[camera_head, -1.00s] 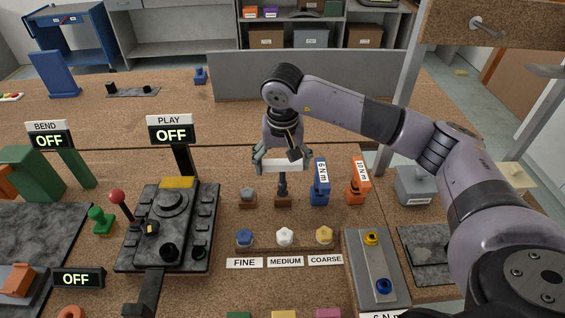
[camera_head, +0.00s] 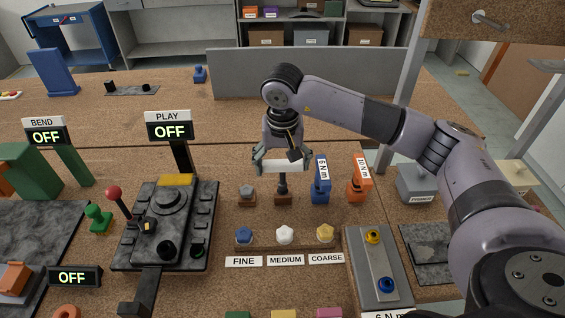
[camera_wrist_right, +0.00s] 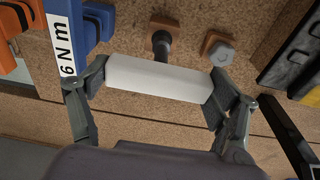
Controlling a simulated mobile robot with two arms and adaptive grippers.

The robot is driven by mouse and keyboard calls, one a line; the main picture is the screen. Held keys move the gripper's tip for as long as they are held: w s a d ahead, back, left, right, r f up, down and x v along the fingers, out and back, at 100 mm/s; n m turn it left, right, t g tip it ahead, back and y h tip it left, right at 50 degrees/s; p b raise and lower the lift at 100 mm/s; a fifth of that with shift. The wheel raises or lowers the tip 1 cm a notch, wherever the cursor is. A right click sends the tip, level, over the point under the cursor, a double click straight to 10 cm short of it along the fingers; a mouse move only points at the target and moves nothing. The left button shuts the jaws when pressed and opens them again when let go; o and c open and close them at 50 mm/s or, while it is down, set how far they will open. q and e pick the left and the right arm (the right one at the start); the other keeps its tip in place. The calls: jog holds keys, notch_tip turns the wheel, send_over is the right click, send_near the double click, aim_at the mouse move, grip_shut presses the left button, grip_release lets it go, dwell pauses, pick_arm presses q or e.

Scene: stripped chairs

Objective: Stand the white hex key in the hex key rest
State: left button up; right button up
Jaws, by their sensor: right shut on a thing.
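My right gripper (camera_head: 280,164) is shut on the white handle of the white hex key (camera_head: 282,167), one finger at each end. The handle is level, and it fills the jaws in the right wrist view (camera_wrist_right: 158,78). A dark shaft (camera_head: 283,184) stands upright below the handle, over a small brown block (camera_head: 283,199) that looks like the hex key rest. The shaft's end also shows beside the handle in the wrist view (camera_wrist_right: 162,42). I cannot tell whether the shaft is fully seated in the block. My left gripper is not in view.
A blue 6 Nm tool (camera_head: 320,182) and an orange 10 Nm tool (camera_head: 359,182) stand just right of the key. A grey hex piece on a brown block (camera_head: 247,193) is close on the left. FINE, MEDIUM and COARSE knobs (camera_head: 285,235) lie in front. A black control box (camera_head: 166,225) stands left.

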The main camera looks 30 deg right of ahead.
jog(key=shift+f+b, duration=1.15)
jog(key=shift+f, duration=0.15)
jog(key=o, duration=1.9)
jog(key=shift+r, duration=0.1)
jog(key=r, duration=0.4)
jog(key=s+r, duration=0.1)
jog(key=r, duration=0.6)
jog(key=shift+s+a+r, duration=0.15)
jog(key=shift+a+r, duration=0.2)
jog(key=shift+r, duration=0.05)
